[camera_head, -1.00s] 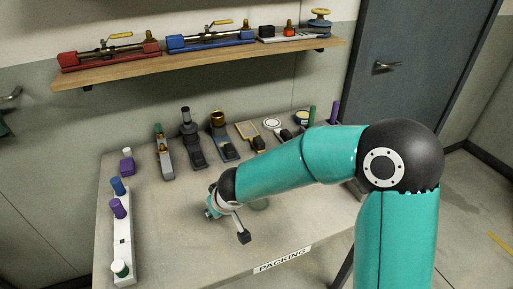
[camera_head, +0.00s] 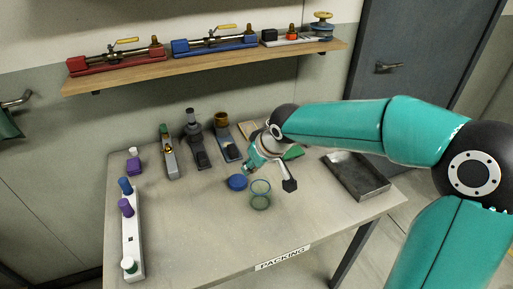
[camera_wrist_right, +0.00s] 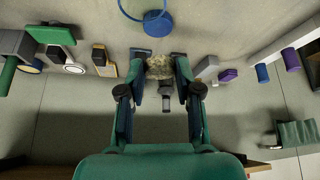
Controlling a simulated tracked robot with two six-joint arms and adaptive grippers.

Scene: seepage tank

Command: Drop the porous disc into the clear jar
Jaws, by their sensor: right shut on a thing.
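My right gripper (camera_head: 250,168) is over the middle of the table in the head view. In the right wrist view its two fingers (camera_wrist_right: 159,70) are closed on a speckled beige porous disc (camera_wrist_right: 159,64). The disc cannot be made out in the head view. The clear jar (camera_head: 260,195) stands upright on the table, in front of and slightly right of the gripper, showing mainly as greenish rings. Part of its rim shows at the top of the wrist view (camera_wrist_right: 122,10). The disc is apart from the jar. My left gripper is not in view.
A blue round piece (camera_head: 237,182) lies left of the jar. A dark metal tray (camera_head: 362,187) is at the right. A white rack (camera_head: 132,243) with coloured caps runs along the left edge. Several tools line the back under a wooden shelf (camera_head: 205,66). The table front is clear.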

